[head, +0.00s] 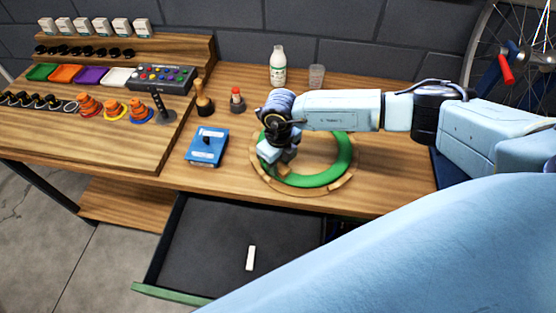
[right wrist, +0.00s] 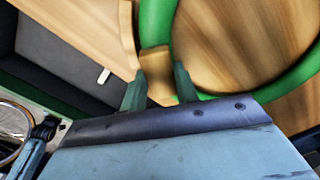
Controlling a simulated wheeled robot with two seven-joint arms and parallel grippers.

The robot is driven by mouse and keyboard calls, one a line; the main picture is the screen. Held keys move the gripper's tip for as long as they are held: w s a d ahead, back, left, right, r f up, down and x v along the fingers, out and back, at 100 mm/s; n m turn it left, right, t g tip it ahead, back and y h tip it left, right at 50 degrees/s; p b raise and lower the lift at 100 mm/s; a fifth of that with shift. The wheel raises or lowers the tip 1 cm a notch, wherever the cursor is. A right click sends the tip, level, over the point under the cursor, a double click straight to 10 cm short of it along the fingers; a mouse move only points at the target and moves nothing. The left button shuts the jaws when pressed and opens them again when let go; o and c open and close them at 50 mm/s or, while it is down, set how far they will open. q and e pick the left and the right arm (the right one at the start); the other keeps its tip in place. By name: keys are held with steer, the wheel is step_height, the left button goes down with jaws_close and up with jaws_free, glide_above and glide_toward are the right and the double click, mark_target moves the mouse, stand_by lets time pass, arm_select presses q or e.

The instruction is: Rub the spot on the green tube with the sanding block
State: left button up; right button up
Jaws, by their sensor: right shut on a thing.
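The green tube (head: 335,170) is a ring lying on a round wooden holder (head: 349,178) on the bench. My right gripper (head: 284,165) is over the tube's left front part. In the right wrist view my right gripper (right wrist: 159,88) is shut on a tan block, the sanding block (right wrist: 155,62), which sits right beside or against the green tube (right wrist: 153,25). I cannot tell whether the block touches the tube. The spot on the tube does not show; the gripper and arm cover part of the ring. My left gripper is not in view.
A blue box (head: 207,147) stands left of the holder. A white bottle (head: 278,66) and a clear cup (head: 317,76) stand behind. An open drawer (head: 170,245) with a white piece (head: 250,258) juts out below the front edge. Parts and trays fill the left side.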

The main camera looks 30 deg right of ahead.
steer(key=shift+f, duration=0.25)
steer(key=shift+b, duration=0.35)
steer(key=shift+w+a+r, duration=0.1)
steer(key=shift+w, duration=0.1)
steer(key=shift+c, duration=0.8)
steer(key=shift+w+a+r+b, duration=0.1)
steer(key=shift+w+a+b, duration=0.05)
steer(key=shift+w+b, duration=0.3)
steer(key=shift+w+a+b, duration=0.15)
steer(key=shift+w+b, duration=0.05)
steer(key=shift+w, duration=0.35)
jaws_close()
steer(key=shift+s+d+r, duration=0.1)
steer(key=shift+s, duration=0.1)
steer(key=shift+s+p, duration=0.15)
steer(key=shift+p, duration=0.2)
steer(key=shift+s+d+p, duration=0.2)
steer(key=shift+s+p, duration=0.1)
steer(key=shift+s, duration=0.2)
steer(key=shift+s+d+p, duration=0.15)
steer(key=shift+s+p, duration=0.15)
steer(key=shift+s, duration=0.15)
steer(key=shift+w, duration=0.15)
